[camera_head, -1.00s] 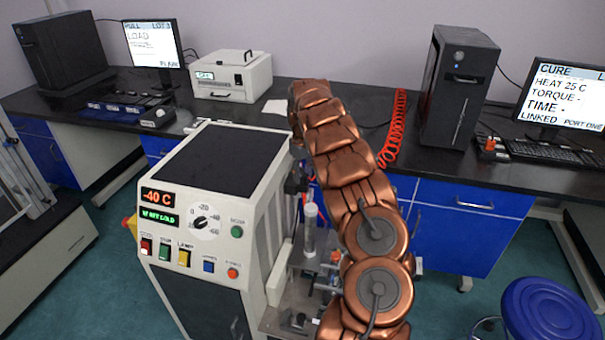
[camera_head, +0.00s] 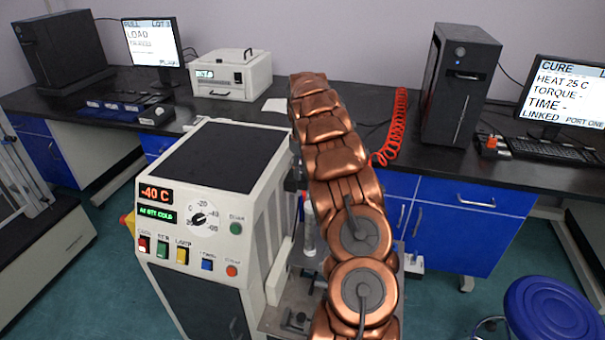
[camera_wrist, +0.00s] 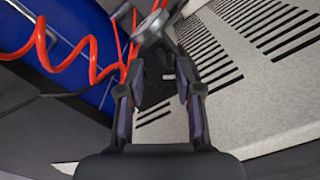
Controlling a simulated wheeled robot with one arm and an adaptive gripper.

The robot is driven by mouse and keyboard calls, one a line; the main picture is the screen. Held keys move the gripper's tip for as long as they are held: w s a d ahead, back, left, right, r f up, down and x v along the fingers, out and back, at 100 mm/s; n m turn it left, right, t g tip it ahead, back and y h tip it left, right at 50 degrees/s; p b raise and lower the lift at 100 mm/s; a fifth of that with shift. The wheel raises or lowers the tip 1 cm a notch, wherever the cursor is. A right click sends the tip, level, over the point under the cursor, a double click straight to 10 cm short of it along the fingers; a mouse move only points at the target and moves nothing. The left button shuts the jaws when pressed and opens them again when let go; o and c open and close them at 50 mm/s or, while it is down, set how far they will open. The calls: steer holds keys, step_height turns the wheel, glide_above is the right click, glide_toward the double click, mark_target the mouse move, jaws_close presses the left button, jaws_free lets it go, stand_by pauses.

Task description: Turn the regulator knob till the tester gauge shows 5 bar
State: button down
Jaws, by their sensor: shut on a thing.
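In the wrist view, my gripper (camera_wrist: 160,88) has its two fingers on either side of a dark part, which looks like the regulator knob (camera_wrist: 154,92). Much of it is hidden between the fingers. Just beyond it is a grey round metal part (camera_wrist: 152,25), seen nearly edge-on; it may be the gauge, but no dial or reading shows.
A red coiled hose (camera_wrist: 60,50) hangs left of the gripper in the wrist view, and a pale slotted panel (camera_wrist: 250,65) is close on the right. In the head view, a clear cylinder (camera_head: 309,232) stands beside my arm. A blue stool (camera_head: 552,310) stands at lower right.

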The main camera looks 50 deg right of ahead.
mark_target(303, 172)
steer(key=shift+d+r+m, duration=0.1)
steer(key=shift+m, duration=0.3)
steer(key=c, duration=0.8)
jaws_free()
steer(key=shift+o, duration=0.2)
step_height(303, 172, up, 12)
stand_by(1.2)
